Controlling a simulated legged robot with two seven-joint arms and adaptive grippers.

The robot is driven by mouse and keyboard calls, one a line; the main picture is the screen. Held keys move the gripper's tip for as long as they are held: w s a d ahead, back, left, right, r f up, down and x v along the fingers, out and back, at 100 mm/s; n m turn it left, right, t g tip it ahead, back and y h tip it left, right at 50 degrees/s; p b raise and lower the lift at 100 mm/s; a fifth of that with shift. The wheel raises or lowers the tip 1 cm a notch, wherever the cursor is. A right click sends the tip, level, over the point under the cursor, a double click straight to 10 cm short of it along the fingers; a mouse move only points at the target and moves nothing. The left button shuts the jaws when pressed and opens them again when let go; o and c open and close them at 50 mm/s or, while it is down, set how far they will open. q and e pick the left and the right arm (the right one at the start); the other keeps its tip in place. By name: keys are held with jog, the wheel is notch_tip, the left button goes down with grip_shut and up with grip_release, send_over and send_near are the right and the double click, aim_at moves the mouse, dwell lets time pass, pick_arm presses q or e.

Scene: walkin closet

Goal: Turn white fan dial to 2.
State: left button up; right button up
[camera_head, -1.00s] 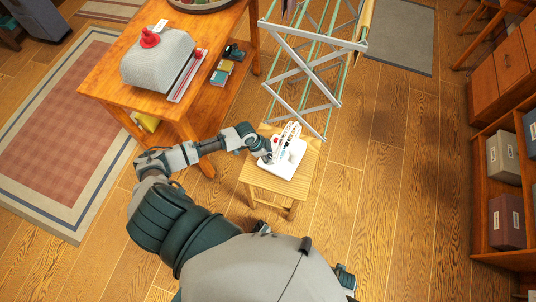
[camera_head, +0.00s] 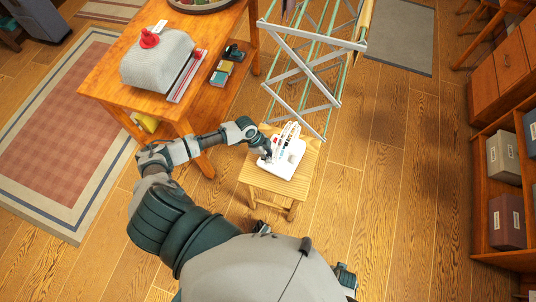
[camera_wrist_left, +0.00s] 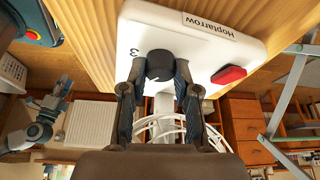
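The white fan (camera_head: 288,160) stands on a small wooden stool in the head view. My left gripper (camera_head: 266,152) is at the left side of its base. In the left wrist view the fan base (camera_wrist_left: 200,48) appears upside down, with a black round dial (camera_wrist_left: 160,65), a red button (camera_wrist_left: 228,75) and a "Hoptarrow" label. The fingertips of my left gripper (camera_wrist_left: 160,72) lie on both sides of the dial and appear to touch it. A "3" shows beside the dial; other marks are hidden or unreadable. My right gripper is not in view.
The wooden stool (camera_head: 262,181) has a small top. A white drying rack (camera_head: 305,75) stands just behind it. The floor between stool and shelves is clear.

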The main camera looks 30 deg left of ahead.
pick_arm(q)
jog(key=o, duration=0.4)
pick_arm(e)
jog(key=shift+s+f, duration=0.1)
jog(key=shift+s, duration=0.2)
pick_arm(q)
jog(key=shift+a, duration=0.1)
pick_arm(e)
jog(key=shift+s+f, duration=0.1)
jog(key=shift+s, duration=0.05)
pick_arm(q)
jog(key=v, duration=1.1)
jog(key=shift+a+r, duration=0.15)
jog(key=shift+r, duration=0.25)
jog(key=shift+s+f, duration=0.1)
